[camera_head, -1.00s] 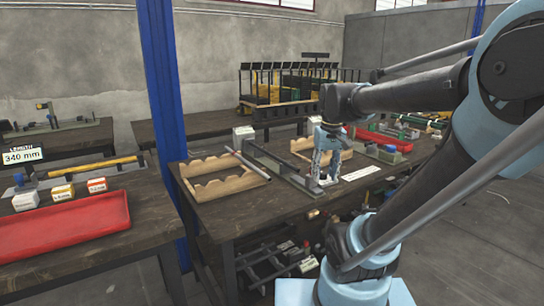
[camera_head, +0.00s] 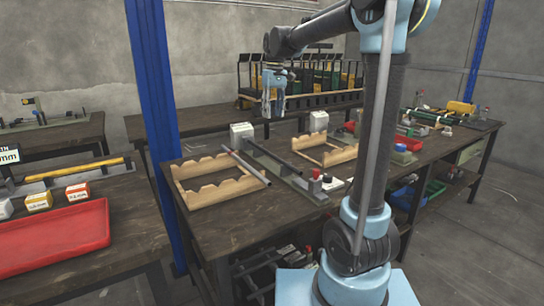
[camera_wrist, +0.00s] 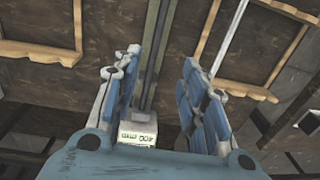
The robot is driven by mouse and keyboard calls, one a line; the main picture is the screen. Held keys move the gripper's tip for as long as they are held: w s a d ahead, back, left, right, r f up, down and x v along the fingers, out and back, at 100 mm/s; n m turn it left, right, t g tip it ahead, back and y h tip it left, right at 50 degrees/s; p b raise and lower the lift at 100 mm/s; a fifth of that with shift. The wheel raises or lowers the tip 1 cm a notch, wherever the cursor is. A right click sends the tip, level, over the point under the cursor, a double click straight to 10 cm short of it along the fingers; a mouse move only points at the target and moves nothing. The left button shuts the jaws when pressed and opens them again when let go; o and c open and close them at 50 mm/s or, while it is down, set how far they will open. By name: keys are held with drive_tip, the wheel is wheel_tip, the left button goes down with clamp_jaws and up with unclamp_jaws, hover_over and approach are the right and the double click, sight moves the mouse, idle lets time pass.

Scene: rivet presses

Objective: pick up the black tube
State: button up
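A dark tube-like bar (camera_head: 272,155), which looks like the black tube, lies along a grey-green measuring fixture on the middle table. In the wrist view a dark strip (camera_wrist: 151,65) runs along the fixture's rail, seen between my fingers. A white block labelled 400 mm (camera_wrist: 137,128) stands at the fixture's end; it also shows in the head view (camera_head: 242,131). My gripper (camera_head: 272,112) points down, open and empty, above the far part of the table, apart from the bar. The wrist view shows the two blue-grey fingers (camera_wrist: 157,65) spread wide.
A silver rod (camera_head: 250,167) lies beside the fixture, by a notched wooden rack (camera_head: 215,190). Another wooden rack (camera_head: 325,151) lies to the right. A red tray (camera_head: 55,240) is on the left table. A blue post (camera_head: 151,80) stands between the tables.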

hover_over(271, 155)
drive_tip(key=w, duration=0.1)
wheel_tip(271, 155, down, 12)
drive_tip(key=shift+w, duration=0.1)
drive_tip(key=shift+d+f, duration=0.15)
drive_tip(key=shift+f, duration=2.55)
drive_tip(key=shift+c, duration=0.5)
clamp_jaws()
